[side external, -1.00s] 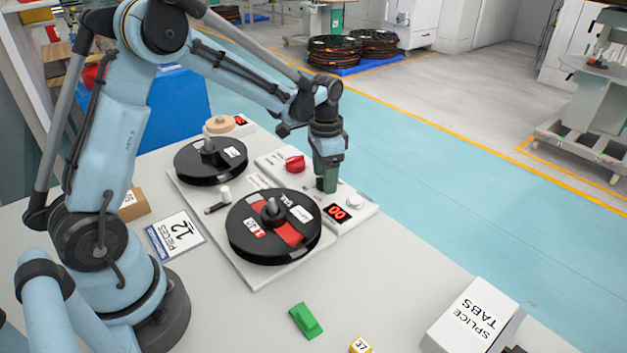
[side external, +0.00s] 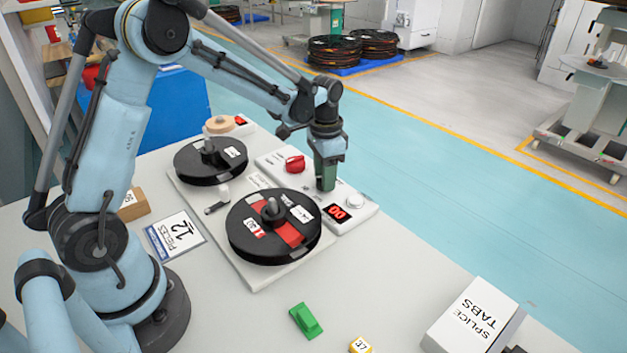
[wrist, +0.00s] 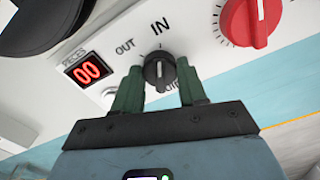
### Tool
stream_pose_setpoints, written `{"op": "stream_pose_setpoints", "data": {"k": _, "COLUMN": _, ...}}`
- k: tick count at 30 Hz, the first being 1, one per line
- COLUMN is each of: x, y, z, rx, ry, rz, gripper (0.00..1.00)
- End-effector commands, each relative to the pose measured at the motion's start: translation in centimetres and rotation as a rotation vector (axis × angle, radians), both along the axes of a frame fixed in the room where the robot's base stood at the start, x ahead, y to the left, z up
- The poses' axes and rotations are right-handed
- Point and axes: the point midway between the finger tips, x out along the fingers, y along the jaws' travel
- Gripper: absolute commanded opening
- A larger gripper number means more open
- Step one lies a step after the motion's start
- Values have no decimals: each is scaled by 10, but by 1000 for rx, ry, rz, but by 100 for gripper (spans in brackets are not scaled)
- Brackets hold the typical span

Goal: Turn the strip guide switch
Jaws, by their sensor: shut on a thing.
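The strip guide switch (wrist: 159,72) is a small black knob with a pale pointer line on a white panel, with labels "OUT" and "IN" beside it. In the wrist view the line points roughly toward "IN". My gripper (wrist: 160,84) has its green fingers on either side of the knob and is shut on it. In the side view my gripper (side external: 326,186) reaches straight down onto the control panel (side external: 272,160), and its fingers hide the knob. Part of another label below the knob is covered by the gripper.
A red knob (side external: 295,164) and a red "00" display (side external: 337,212) flank my gripper, with a white button (side external: 355,201) beyond. Two black reels, the nearer (side external: 240,240) and the farther (side external: 190,165), stand beside the panel. A green piece (side external: 306,320) and splice tabs box (side external: 470,318) lie in front.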

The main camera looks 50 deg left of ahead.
Motion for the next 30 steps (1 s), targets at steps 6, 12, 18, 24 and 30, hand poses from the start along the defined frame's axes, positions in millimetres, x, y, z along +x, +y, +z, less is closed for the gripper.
{"op": "stream_pose_setpoints", "data": {"k": 6, "x": 0, "y": 0, "z": 0, "rx": -1, "ry": 1, "rz": 128, "gripper": 11}}
{"op": "stream_pose_setpoints", "data": {"k": 12, "x": 0, "y": 0, "z": 0, "rx": 0, "ry": 0, "rz": 308, "gripper": 11}}
{"op": "stream_pose_setpoints", "data": {"k": 18, "x": 1, "y": 0, "z": 0, "rx": 0, "ry": 0, "rz": 497, "gripper": 11}}
{"op": "stream_pose_setpoints", "data": {"k": 24, "x": 1, "y": 0, "z": 0, "rx": -1, "ry": -1, "rz": 679, "gripper": 11}}
{"op": "stream_pose_setpoints", "data": {"k": 30, "x": 1, "y": 0, "z": 0, "rx": -1, "ry": -1, "rz": 831, "gripper": 11}}
